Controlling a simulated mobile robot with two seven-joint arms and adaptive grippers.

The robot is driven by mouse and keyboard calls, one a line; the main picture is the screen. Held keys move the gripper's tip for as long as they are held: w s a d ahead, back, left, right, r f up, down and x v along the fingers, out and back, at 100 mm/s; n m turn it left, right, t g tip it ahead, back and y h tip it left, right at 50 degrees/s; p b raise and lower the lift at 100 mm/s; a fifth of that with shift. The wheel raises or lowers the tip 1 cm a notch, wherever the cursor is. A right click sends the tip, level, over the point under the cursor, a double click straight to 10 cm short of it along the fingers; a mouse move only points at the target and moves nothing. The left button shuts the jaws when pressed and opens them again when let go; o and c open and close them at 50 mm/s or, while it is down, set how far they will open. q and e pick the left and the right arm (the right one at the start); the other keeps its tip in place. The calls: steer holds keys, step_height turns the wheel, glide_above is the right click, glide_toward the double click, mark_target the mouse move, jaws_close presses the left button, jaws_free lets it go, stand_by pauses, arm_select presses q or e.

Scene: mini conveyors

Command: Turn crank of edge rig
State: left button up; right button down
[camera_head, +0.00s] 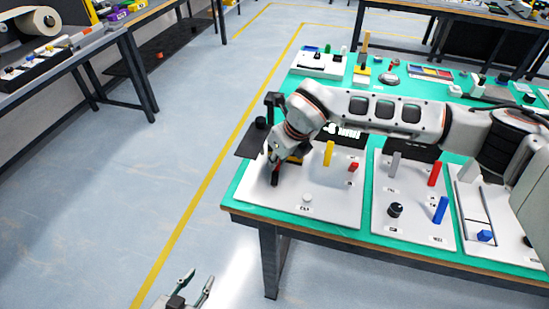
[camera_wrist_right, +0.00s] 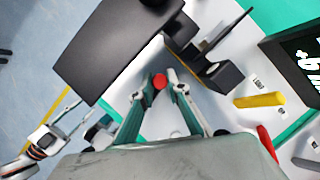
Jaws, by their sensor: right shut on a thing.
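The edge rig stands at the left corner of the near table, with a black plate (camera_head: 249,143) jutting past the table edge and a black post behind it. The plate fills the upper left of the right wrist view (camera_wrist_right: 115,45). My right gripper (camera_head: 273,168) is over the rig's near side, and my arm hides part of the rig. In the wrist view its fingers (camera_wrist_right: 159,88) are closed around a red round knob (camera_wrist_right: 160,81), seemingly the crank's handle; the crank's arm is not clear. My left gripper (camera_head: 197,284) is open and empty, low over the floor.
A yellow upright block (camera_head: 328,153) and a small red piece (camera_head: 353,167) stand on the same white board (camera_head: 325,207). More boards with knobs and blocks lie to the right. Another table (camera_head: 95,47) stands at far left; the floor between is clear.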

steer(key=shift+s+d+r+m+t+h, duration=0.1)
steer(key=shift+d+m+t+h, duration=0.25)
steer(key=shift+m, duration=0.65)
steer(key=c, duration=1.9)
jaws_free()
steer(key=v, duration=1.2)
